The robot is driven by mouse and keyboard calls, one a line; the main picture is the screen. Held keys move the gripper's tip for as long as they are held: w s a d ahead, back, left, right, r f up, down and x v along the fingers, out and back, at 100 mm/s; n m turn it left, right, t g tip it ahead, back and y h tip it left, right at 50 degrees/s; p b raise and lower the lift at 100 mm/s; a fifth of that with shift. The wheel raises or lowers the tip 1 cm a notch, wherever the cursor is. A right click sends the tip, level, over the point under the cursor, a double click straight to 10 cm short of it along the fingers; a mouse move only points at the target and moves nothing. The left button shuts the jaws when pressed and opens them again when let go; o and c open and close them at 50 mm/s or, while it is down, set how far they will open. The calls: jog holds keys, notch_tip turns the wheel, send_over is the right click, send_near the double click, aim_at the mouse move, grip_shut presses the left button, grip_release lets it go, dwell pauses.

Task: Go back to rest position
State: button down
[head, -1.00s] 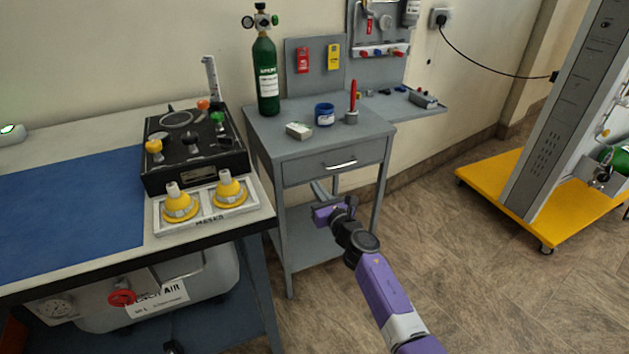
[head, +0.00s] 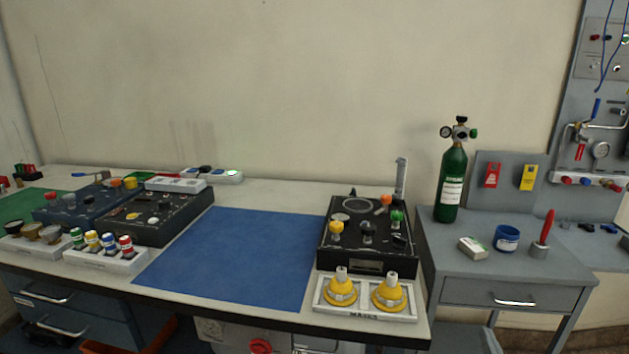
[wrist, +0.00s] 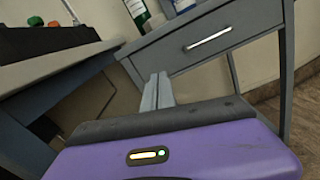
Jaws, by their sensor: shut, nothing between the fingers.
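My gripper (wrist: 157,92) shows in the wrist view, its two grey fingers pressed together with nothing between them. It points toward the grey side cabinet, below and left of the drawer (wrist: 205,38), with free air around the fingers. My gripper and arm are out of the head view. The grey cabinet (head: 515,292) stands at the right in the head view, with its drawer shut.
The workbench holds a blue mat (head: 235,255), a black control box (head: 355,265) and a mask tray (head: 367,312) with two yellow masks. A green oxygen cylinder (head: 453,185), white box (head: 473,247), blue jar (head: 507,239) and red-handled tool (head: 545,232) stand on the cabinet.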

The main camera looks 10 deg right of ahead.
jog(key=s+a+r+m+g+y+p, duration=0.1)
jog(key=s+a+r+m+p, duration=0.2)
jog(key=s, duration=1.2)
jog(key=s+a+r+m+y+p, duration=0.2)
jog(key=s+a+r+m, duration=0.6)
jog(key=s+a+m, duration=0.6)
jog(key=s+a+r+m+g+y+p, duration=0.1)
jog(key=s+a+r+m, duration=0.4)
jog(key=s+m, duration=0.8)
jog(key=s+a+y+p, duration=0.1)
jog(key=s+a+p, duration=0.1)
jog(key=s+a, duration=0.1)
jog(key=shift+a+r+g+p, duration=0.25)
jog(key=shift+r+g+p, duration=0.05)
jog(key=shift+r+p, duration=0.1)
